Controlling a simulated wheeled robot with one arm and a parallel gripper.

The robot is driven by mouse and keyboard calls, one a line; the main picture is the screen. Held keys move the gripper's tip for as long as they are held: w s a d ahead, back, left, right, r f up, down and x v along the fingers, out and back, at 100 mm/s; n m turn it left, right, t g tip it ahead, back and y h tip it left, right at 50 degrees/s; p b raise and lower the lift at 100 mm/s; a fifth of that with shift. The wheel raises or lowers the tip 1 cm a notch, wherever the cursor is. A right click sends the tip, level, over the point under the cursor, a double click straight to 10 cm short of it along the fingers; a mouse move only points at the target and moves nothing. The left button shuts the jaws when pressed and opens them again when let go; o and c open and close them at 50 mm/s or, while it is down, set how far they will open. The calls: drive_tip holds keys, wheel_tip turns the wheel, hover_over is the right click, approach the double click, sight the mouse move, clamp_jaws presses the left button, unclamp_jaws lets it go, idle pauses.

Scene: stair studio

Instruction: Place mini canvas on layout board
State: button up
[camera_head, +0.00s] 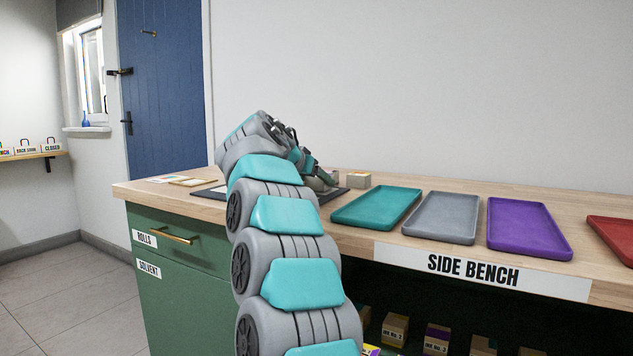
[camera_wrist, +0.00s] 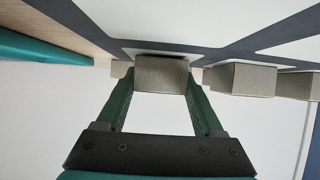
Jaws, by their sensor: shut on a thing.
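My gripper (camera_wrist: 162,82) shows in the wrist view with its two green fingers shut on a small beige, block-like mini canvas (camera_wrist: 162,72). The layout board (camera_wrist: 215,50), dark with white panels, lies right by the held canvas in that view. I cannot tell whether the canvas touches it. In the head view my gripper (camera_head: 318,180) is low over the bench at the far end of my arm. The layout board (camera_head: 336,194) shows there only at its edges, as my arm covers most of it. The held canvas is not clear in the head view.
Another beige block (camera_head: 358,180) stands just right of my gripper. A teal tray (camera_head: 378,208), a grey tray (camera_head: 440,218), a purple tray (camera_head: 528,229) and a red tray (camera_head: 612,236) line the bench to the right. Flat pieces (camera_head: 192,181) lie at the left end.

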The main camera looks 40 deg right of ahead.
drive_tip(key=shift+f+b, duration=0.25)
drive_tip(key=shift+b, duration=0.05)
drive_tip(key=o, duration=1.3)
drive_tip(key=shift+r, duration=0.1)
drive_tip(key=shift+o, duration=0.2)
drive_tip(key=shift+r, duration=0.1)
drive_tip(key=shift+a+r+p, duration=0.1)
drive_tip(key=shift+r+p, duration=0.1)
drive_tip(key=shift+p, duration=0.15)
drive_tip(key=v, duration=1.1)
drive_tip(key=shift+s+a+r+b, duration=0.1)
drive_tip(key=shift+s+a+b, duration=0.05)
drive_tip(key=shift+a+b, duration=0.25)
